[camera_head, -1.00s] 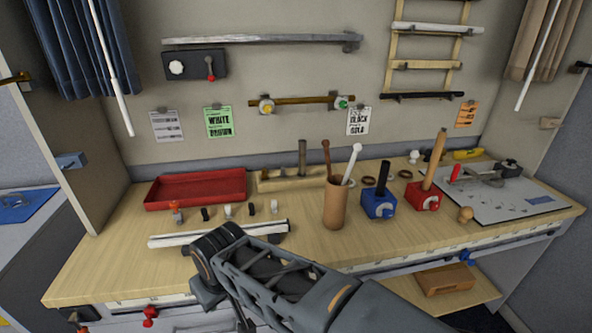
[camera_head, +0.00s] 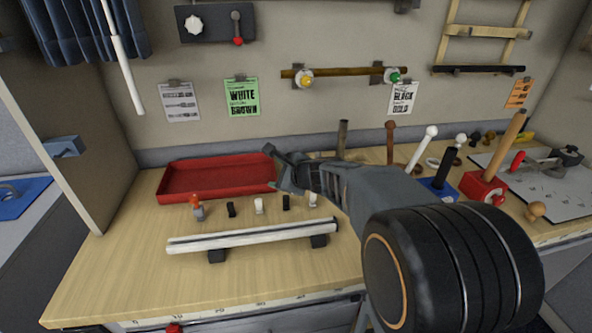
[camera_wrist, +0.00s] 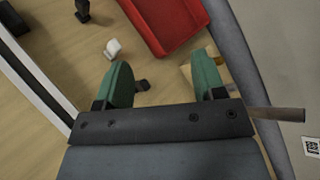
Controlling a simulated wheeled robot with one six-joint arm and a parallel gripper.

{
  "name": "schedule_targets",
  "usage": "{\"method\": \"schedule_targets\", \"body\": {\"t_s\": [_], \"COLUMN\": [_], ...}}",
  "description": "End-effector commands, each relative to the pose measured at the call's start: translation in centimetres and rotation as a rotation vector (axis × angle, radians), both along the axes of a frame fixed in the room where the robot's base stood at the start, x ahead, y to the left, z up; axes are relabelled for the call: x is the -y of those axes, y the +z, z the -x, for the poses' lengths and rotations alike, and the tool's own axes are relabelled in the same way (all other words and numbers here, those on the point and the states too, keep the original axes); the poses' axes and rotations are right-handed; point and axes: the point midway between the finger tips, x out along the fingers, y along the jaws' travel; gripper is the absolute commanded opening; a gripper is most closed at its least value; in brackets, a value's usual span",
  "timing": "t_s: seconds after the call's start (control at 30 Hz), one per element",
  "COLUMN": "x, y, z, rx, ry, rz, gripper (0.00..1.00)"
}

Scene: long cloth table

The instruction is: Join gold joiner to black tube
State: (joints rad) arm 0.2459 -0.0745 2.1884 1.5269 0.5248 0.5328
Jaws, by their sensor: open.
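The black tube (camera_head: 445,165) stands upright in a blue holder block (camera_head: 438,188) on the right half of the table. I cannot pick out the gold joiner for sure; small dark gold-brown pieces (camera_head: 477,139) lie behind the black tube and may include it. My gripper (camera_head: 283,165) is over the table by the right end of the red tray. In the wrist view its green fingers (camera_wrist: 163,85) are apart with nothing held. A small black clip (camera_wrist: 143,86) lies on the table below, beside the left finger.
The red tray (camera_head: 165,185) is at the back left. Several small clips (camera_head: 259,204) stand before it, behind a white rail (camera_head: 240,236). A red block (camera_head: 482,188) holds a wooden rod. A white ball-ended rod (camera_head: 423,147) leans near my arm. The front left table is clear.

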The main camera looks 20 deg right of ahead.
Motion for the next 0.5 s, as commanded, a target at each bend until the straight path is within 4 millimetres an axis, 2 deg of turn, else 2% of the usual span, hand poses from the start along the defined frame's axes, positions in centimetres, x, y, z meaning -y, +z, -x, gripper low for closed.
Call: {"method": "schedule_targets", "body": {"t_s": [0.03,0.1,0.2,0.33,0.5], "x": [1.8,4.1,6.9,9.4,11.0], "y": [-1.0,-1.7,-2.6,-3.7,-4.8], "z": [-1.4,-2.9,-4.4,-5.5,-6.7], "rx": [-0.008,-0.015,-0.02,-0.023,-0.026], "ry": [-0.116,-0.27,-0.446,-0.604,-0.7], "rz": [-0.109,-0.261,-0.441,-0.606,-0.709], "gripper": [0.63,0.63,0.63,0.63,0.63]}}
